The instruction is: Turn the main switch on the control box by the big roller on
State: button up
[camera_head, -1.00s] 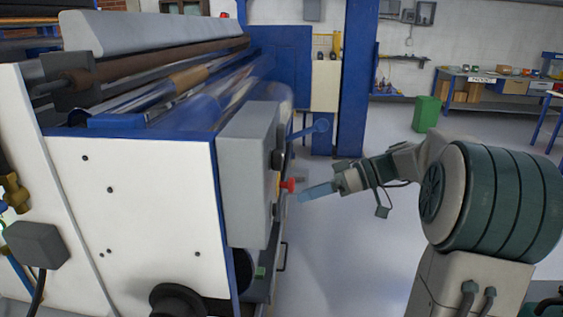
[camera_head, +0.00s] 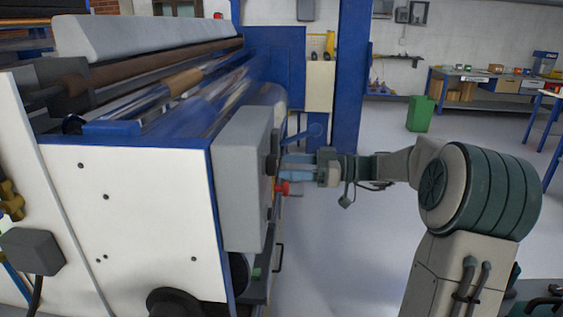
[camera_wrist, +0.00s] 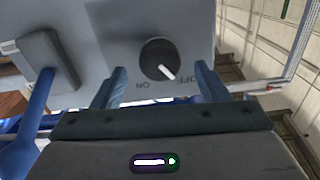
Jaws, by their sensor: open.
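The grey control box (camera_head: 243,178) is mounted on the end of the big roller machine. In the wrist view, the main switch (camera_wrist: 158,60) is a round black knob on the box face (camera_wrist: 105,28). Its white pointer is turned toward the OFF label; ON is printed on the other side. My gripper (camera_head: 284,166) is level with the box face in the head view. In the wrist view, my gripper (camera_wrist: 160,85) is open, its two blue fingers on either side of the knob, just short of it. I cannot tell whether they touch anything.
A red knob (camera_head: 282,188) sticks out just below my gripper. A blue lever (camera_wrist: 38,115) on a grey mount (camera_wrist: 45,62) stands beside the switch. The big roller machine (camera_head: 130,200) fills the left. Open floor (camera_head: 350,250) lies to the right.

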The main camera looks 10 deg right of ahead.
jog(key=shift+x, duration=1.4)
jog(key=shift+d, duration=0.1)
jog(key=c, duration=1)
jog(key=shift+m, duration=6.9)
